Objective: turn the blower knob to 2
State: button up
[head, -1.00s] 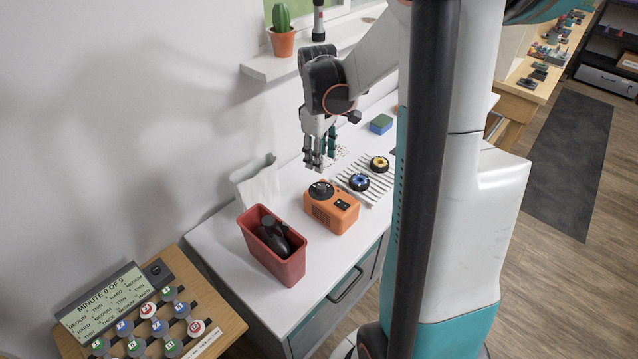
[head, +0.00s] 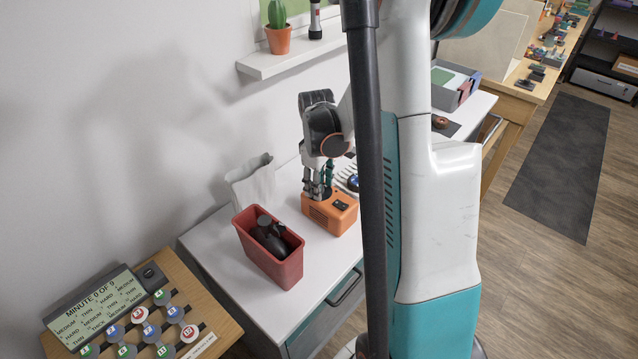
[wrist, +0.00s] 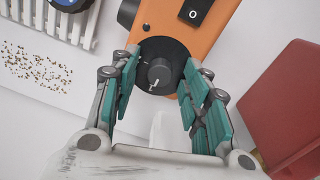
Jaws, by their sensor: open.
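The orange blower box (head: 340,212) stands on the white cabinet top. It also shows in the wrist view (wrist: 206,42), with a black rocker switch (wrist: 194,12) marked 0. Its blower knob (wrist: 160,72) is a dark grey knob on a black round dial with a white mark near its lower edge. The dial's numbers are too small to read. My gripper (wrist: 160,88) is open, its teal-padded fingers on either side of the knob, and I cannot tell whether they touch it. In the head view my gripper (head: 318,190) is right over the box's knob end and hides the knob.
A red bin (head: 268,262) holding a black object stands left of the box. A white ribbed rack (wrist: 62,18) with a blue-centred wheel lies beside the box. Dark crumbs (wrist: 35,68) are scattered on the cabinet top.

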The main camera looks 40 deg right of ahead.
grip_shut()
jog(key=shift+m, duration=0.3)
jog(key=m+b, duration=0.1)
jog(key=m, duration=0.2)
jog(key=shift+m, duration=0.4)
jog(key=m, duration=0.4)
jog(key=shift+m+b, duration=0.3)
jog(key=shift+b, duration=0.1)
jog(key=m, duration=0.4)
jog(key=shift+g, duration=0.3)
jog(key=m, duration=0.4)
jog(key=shift+m+b, duration=0.3)
jog(key=shift+b, duration=0.1)
jog(key=shift+m, duration=0.3)
